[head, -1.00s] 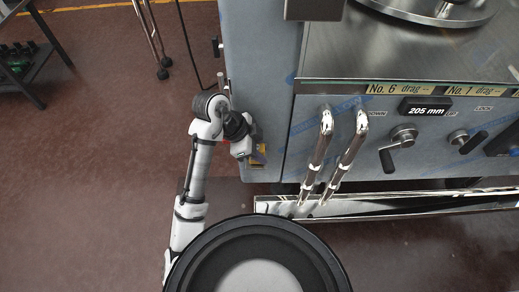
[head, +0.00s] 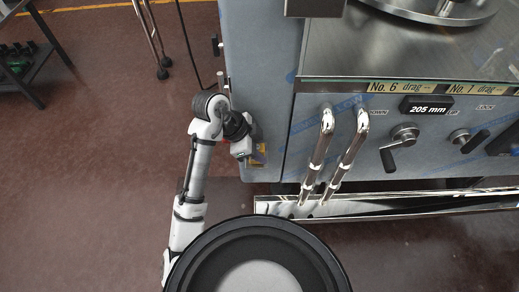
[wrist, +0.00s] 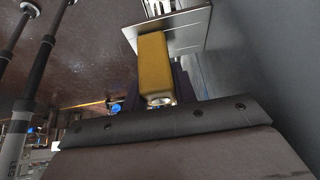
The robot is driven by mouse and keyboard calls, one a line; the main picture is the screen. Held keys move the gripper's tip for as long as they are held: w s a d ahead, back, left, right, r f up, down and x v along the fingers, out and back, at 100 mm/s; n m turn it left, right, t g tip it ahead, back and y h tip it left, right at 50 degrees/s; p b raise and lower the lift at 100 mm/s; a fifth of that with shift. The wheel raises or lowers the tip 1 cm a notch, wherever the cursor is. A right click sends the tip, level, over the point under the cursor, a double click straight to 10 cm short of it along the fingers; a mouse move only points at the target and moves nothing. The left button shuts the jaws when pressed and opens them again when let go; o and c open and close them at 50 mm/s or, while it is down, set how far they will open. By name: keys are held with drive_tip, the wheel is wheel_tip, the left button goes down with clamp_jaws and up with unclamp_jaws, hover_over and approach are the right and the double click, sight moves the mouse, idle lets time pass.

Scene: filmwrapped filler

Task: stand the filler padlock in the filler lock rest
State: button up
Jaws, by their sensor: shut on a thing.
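The padlock is a yellow block (wrist: 153,60) in the wrist view, with a pale round part at its near end. My gripper (wrist: 155,92) is shut on it, with dark fingers beside and behind the block. A metal plate with slots (wrist: 188,30), which looks like the lock rest, lies just beyond the padlock's far end. I cannot tell whether they touch. In the head view my gripper (head: 254,156) is low beside the machine's left panel. Only small yellow patches of the padlock (head: 261,149) show there, and the rest is hidden or too small to make out.
The machine's blue-grey side panel (head: 258,80) stands close beside my gripper. Two chrome handles (head: 318,155) and a metal trough (head: 390,205) are to the right. The floor at left is open, with a dark shelf (head: 30,60) at the far left.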

drive_tip(key=o, duration=1.1)
drive_tip(key=shift+f, duration=0.1)
drive_tip(key=shift+o, duration=0.2)
drive_tip(key=v, duration=1.3)
drive_tip(key=shift+a+r, duration=0.15)
drive_tip(key=shift+r, duration=0.2)
